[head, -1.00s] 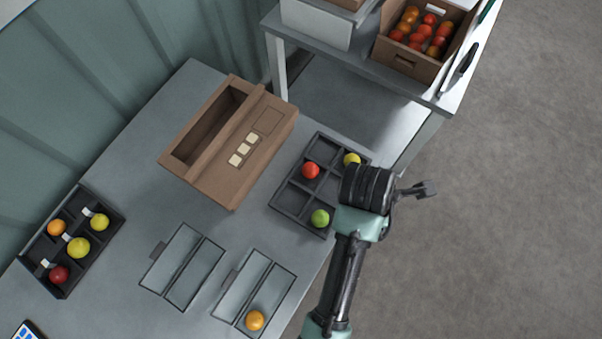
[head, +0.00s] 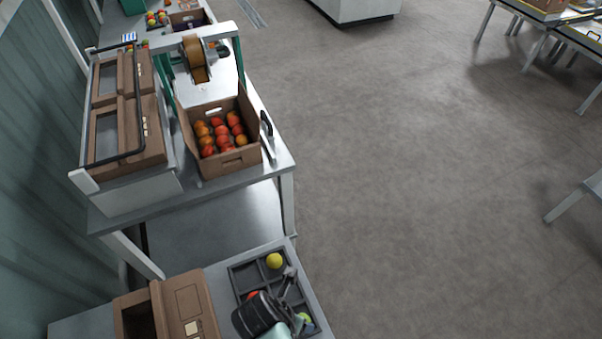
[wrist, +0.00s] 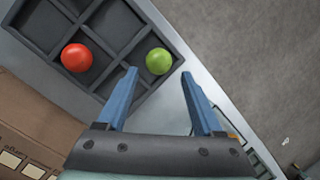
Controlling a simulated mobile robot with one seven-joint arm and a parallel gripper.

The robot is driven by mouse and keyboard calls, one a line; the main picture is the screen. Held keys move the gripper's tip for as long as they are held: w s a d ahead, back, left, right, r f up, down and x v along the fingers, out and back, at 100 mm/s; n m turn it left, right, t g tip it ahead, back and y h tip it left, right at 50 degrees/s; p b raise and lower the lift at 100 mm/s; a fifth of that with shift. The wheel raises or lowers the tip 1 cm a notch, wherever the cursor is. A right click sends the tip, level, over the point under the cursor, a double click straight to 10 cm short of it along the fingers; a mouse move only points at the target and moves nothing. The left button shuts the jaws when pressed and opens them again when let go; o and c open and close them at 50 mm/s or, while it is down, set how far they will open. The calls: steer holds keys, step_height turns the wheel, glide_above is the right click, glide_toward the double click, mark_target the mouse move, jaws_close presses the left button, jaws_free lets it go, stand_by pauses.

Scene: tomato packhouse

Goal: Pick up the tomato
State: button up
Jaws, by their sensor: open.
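A dark compartment tray (head: 238,272) sits on the near table. It holds a yellow tomato (head: 274,261), a red tomato (head: 252,295) and a green tomato (head: 305,318), each in its own compartment. My arm partly covers the red and green ones in the head view. In the wrist view the red tomato (wrist: 76,57) is at left and the green tomato (wrist: 158,61) lies just beyond the gap between my fingertips. My gripper (wrist: 159,78) is open with nothing between its blue fingers. In the head view my gripper (head: 288,280) is over the tray.
A cardboard box (head: 190,300) stands left of the tray. On the shelf table behind, an open carton (head: 228,165) holds several red and orange tomatoes beside a tape machine (head: 195,60).

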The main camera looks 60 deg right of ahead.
steer(key=shift+x, duration=2.95)
steer(key=c, duration=0.7)
steer(key=shift+o, duration=0.2)
steer(key=shift+r, duration=0.15)
